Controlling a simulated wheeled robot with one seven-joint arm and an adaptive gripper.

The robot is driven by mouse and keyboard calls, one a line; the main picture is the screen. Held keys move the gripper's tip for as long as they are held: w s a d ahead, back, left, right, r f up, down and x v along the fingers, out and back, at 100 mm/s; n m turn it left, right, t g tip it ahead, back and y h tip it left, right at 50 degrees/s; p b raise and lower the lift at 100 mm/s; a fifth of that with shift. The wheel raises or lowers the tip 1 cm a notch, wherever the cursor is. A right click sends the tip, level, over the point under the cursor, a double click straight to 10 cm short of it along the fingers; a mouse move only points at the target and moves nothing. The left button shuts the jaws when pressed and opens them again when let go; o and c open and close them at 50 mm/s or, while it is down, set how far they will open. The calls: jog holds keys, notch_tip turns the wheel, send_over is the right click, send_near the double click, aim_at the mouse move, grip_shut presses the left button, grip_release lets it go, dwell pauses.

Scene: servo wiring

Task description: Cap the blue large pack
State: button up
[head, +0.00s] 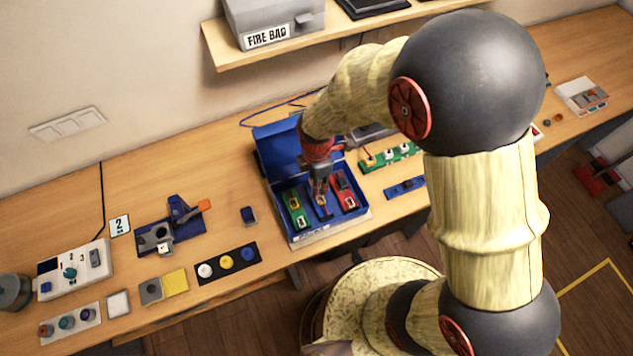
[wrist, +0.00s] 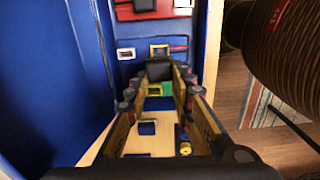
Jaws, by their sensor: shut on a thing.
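The blue pack (head: 323,211) lies in the middle of an open blue box, between a green pack (head: 295,211) and a red pack (head: 344,191). My gripper (head: 320,188) reaches down into the box over the blue pack and hides part of it. In the wrist view my gripper (wrist: 159,72) is shut on a small dark block (wrist: 158,69), which looks like a cap. The block is close to a yellow-framed connector (wrist: 160,49) and a pale connector (wrist: 126,54) on a blue surface. I cannot tell whether the block touches either connector.
The box's raised lid (head: 277,147) stands behind the packs; its blue wall (wrist: 62,80) is close on the left in the wrist view. A small blue block (head: 249,214) lies on the table left of the box. A green strip (head: 390,156) is to the right.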

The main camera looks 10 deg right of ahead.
jog(key=b, duration=0.4)
send_over(317, 200)
jog(key=shift+f, duration=2.75)
jog(key=shift+f+b, duration=0.65)
jog(key=shift+f, duration=0.7)
jog(key=o, duration=1)
notch_tip(317, 200, up, 12)
jog(key=shift+r, duration=0.1)
